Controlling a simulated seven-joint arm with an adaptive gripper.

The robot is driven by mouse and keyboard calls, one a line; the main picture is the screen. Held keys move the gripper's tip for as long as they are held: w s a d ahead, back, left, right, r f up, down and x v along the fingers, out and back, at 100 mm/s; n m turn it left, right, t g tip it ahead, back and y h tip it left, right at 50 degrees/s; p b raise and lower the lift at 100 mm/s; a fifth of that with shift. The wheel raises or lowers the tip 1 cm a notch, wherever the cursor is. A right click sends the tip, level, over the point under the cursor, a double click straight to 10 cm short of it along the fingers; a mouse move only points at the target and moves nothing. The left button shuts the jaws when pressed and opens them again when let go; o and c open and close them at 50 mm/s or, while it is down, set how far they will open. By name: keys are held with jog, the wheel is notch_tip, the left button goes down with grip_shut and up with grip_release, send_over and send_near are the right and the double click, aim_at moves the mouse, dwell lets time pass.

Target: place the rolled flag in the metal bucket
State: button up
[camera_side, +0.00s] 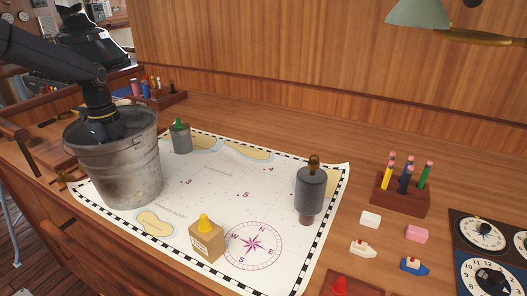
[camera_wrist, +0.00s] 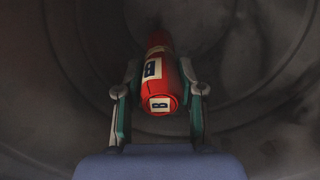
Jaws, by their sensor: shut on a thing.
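The metal bucket (camera_side: 128,178) stands upright at the left of the chart. My gripper reaches down into it from above, so its fingers are hidden by the bucket wall in the side view. In the wrist view my gripper (camera_wrist: 160,108) is shut on the rolled flag (camera_wrist: 158,85), a red roll with white and dark blue lettered patches. The flag lies between the two fingers, inside the bucket's grey interior (camera_wrist: 255,60). I cannot tell whether the flag touches the bucket's bottom.
A chart (camera_side: 200,190) covers the desk's middle. On it stand a grey container with a green top (camera_side: 180,137), a cardboard box with a yellow top (camera_side: 206,240) and a dark grey cylinder (camera_side: 310,190). A pencil block (camera_side: 400,196), erasers and toy boats sit at right.

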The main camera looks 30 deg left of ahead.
jog(key=shift+f, duration=1.2)
jog(key=o, duration=1.2)
jog(key=shift+f, duration=0.15)
notch_tip(320, 180, up, 12)
jog(key=shift+r, duration=0.15)
